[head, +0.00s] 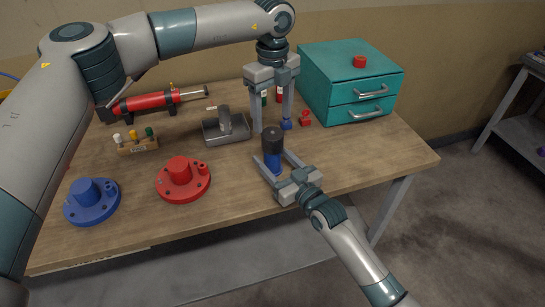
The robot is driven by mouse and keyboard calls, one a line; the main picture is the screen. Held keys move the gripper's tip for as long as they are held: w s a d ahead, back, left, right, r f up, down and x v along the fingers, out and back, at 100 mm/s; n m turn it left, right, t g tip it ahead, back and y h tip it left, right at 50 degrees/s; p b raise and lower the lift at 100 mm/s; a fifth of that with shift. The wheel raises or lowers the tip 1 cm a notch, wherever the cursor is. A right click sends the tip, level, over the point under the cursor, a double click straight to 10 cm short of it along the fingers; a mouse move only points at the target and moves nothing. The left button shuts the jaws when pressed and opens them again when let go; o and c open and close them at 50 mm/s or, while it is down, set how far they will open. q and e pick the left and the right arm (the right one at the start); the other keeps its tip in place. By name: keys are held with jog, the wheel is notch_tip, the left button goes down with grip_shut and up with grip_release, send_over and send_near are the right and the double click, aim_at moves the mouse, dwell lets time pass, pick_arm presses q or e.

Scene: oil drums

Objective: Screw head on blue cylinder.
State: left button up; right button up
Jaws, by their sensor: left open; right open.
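The blue cylinder (273,164) stands upright near the table's front right, with a dark head (272,137) on top of it. Whether the head is screwed tight cannot be told. My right gripper (272,157) is open and lies low, with one finger on each side of the blue cylinder. My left gripper (271,126) points down from above and is open. Its fingers come down to the left and right of the dark head in the picture. Whether they are around it or behind it cannot be told.
A wooden table (225,185) holds a red flanged part (181,176), a blue flanged part (91,200), a grey metal holder (226,129), a block with small bottles (137,141) and a red grease gun (150,101). A teal drawer box (340,75) stands at back right, near small red and blue pieces.

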aim_at(273, 132)
grip_shut()
dwell(0.3)
pick_arm(q)
jog(key=n, duration=0.4)
jog(key=shift+s+d+n, duration=0.1)
jog(key=shift+n, duration=0.3)
jog(key=n, duration=0.4)
jog(key=shift+f, duration=4)
